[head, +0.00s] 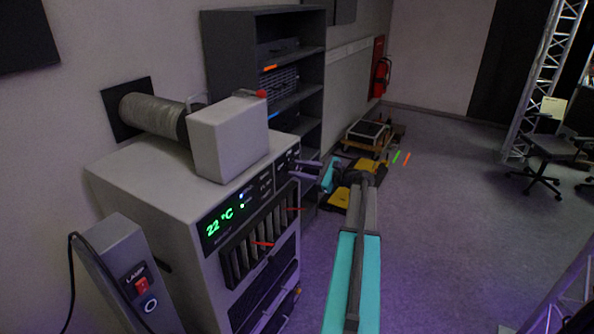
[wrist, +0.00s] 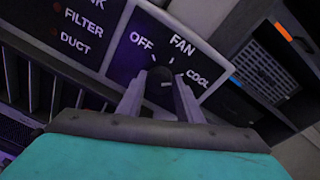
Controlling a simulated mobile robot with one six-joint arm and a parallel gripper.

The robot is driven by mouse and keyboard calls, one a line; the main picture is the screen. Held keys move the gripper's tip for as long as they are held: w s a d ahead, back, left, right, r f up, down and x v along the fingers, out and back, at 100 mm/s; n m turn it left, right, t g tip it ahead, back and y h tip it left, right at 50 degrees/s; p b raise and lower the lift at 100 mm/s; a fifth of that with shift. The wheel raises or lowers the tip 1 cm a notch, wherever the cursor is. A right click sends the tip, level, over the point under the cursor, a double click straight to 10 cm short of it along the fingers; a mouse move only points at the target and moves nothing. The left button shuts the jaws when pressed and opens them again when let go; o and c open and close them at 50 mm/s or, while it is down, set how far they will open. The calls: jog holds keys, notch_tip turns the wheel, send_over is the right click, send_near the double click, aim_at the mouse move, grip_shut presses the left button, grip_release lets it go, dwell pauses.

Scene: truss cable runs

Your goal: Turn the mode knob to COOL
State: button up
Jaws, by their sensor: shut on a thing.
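The mode knob (wrist: 160,75) is a small dark knob on a black panel (wrist: 125,56) in the wrist view. The labels OFF, FAN and COOL stand around it, OFF at the left, FAN at the top, COOL at the right. My gripper (wrist: 160,88) has its two grey fingers shut on the knob, one on each side. The knob's pointer is too dark and too covered to tell its setting. In the head view my gripper (head: 295,168) reaches the right end of the front of the grey cooling unit (head: 150,200), and the knob is hidden there.
A green display (head: 220,221) reads 22 °C above vent slats with red tabs (head: 262,243). A grey box (head: 230,138) and a duct (head: 155,115) sit on top. A dark shelf (head: 229,55) stands close behind my gripper. Open floor (head: 440,230) lies to the right.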

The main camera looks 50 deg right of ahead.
jog(key=shift+s+d+f, duration=0.1)
jog(key=shift+s+f, duration=0.05)
jog(key=shift+f, duration=0.15)
jog(key=o, duration=1)
jog(key=shift+o, duration=0.2)
jog(key=shift+r, duration=0.1)
jog(key=b+v, duration=0.4)
jog(key=v, duration=0.9)
jog(key=shift+s+b, duration=0.35)
jog(key=shift+b, duration=0.05)
jog(key=shift+d, duration=0.1)
